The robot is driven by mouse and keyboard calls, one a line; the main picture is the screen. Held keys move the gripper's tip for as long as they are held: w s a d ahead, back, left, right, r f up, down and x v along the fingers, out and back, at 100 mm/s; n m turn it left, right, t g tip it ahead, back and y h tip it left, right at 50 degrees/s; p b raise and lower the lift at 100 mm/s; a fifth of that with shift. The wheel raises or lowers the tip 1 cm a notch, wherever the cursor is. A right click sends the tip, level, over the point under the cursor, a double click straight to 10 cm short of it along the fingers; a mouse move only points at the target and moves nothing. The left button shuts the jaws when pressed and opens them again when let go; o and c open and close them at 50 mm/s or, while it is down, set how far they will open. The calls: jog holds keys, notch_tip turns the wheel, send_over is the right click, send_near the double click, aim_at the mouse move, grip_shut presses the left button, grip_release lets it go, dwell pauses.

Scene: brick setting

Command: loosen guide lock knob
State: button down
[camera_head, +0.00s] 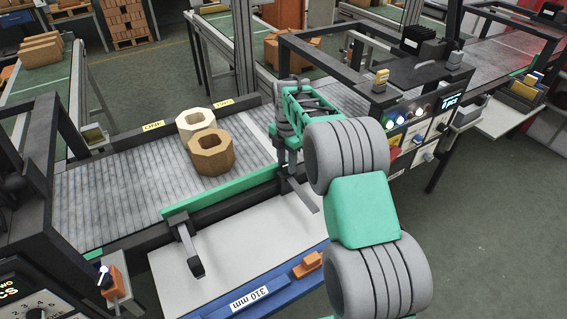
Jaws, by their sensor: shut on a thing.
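The green guide rail (220,193) runs along the near side of the roller conveyor. A dark bracket (187,247) reaches from it over the pale side table at the left. A second bracket arm (303,196) shows below my gripper at the right end. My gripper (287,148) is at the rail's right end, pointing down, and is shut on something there. The held thing is mostly hidden by the gripper and my arm, so I cannot make out the knob's shape or how it is turned.
Two ring-shaped blocks, one cream (194,122) and one brown (211,153), sit on the conveyor (110,200) behind the rail. A blue strip (262,293) marked 310 mm carries an orange slider (308,265). A control panel (420,130) stands close to my arm's right.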

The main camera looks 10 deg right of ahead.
jog(key=shift+s+f, duration=0.25)
jog(key=shift+f, duration=0.05)
jog(key=c, duration=1.4)
grip_release()
jog(key=shift+a, duration=0.1)
jog(key=o, duration=0.4)
jog(key=shift+r, duration=0.2)
jog(key=shift+r, duration=0.1)
jog(key=shift+w+r, duration=0.15)
jog(key=shift+r, duration=0.25)
notch_tip(320, 180, up, 7)
jog(key=shift+f+b, duration=0.1)
jog(key=shift+b, duration=0.4)
